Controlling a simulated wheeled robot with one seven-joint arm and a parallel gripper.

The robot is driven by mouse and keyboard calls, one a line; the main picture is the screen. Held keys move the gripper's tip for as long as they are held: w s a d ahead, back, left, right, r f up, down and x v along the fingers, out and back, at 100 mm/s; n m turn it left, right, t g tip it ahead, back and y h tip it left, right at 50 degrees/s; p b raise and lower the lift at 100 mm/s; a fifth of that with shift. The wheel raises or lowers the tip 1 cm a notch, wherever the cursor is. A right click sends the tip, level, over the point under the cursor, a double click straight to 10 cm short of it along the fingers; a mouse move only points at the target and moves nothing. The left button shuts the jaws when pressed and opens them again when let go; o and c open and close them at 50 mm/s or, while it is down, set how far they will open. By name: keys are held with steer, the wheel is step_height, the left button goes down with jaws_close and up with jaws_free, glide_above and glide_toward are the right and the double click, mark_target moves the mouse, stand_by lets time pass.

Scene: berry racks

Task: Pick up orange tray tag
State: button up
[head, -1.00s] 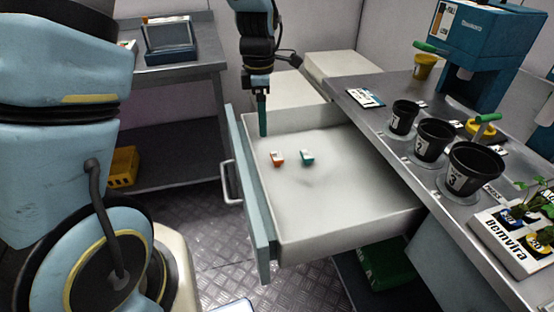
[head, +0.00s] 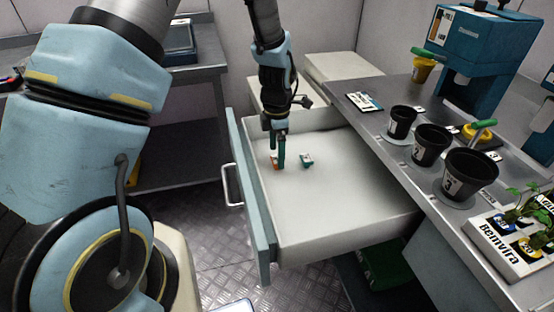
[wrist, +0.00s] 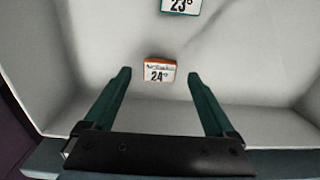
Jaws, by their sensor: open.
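The orange tray tag (head: 274,161) lies in the open white drawer, near its left wall, partly hidden by a finger in the head view. In the wrist view the orange tag (wrist: 160,73) shows the number 24 and lies just beyond the fingertips, centred between them. My gripper (head: 279,165) is over the drawer at the tag; in the wrist view its two green fingers (wrist: 158,74) are spread wide with nothing between them. A teal tag (head: 306,160) lies to the right of the orange one; it reads 23 in the wrist view (wrist: 181,5).
The drawer (head: 345,222) has raised walls and a light-blue front panel (head: 250,200) on the left. A metal counter (head: 385,133) with black pots (head: 431,145), a blue machine (head: 476,55) and a plant tray (head: 512,240) is to the right. The drawer floor is otherwise clear.

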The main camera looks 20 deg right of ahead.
steer(key=shift+f, duration=0.85)
steer(key=c, duration=1.4)
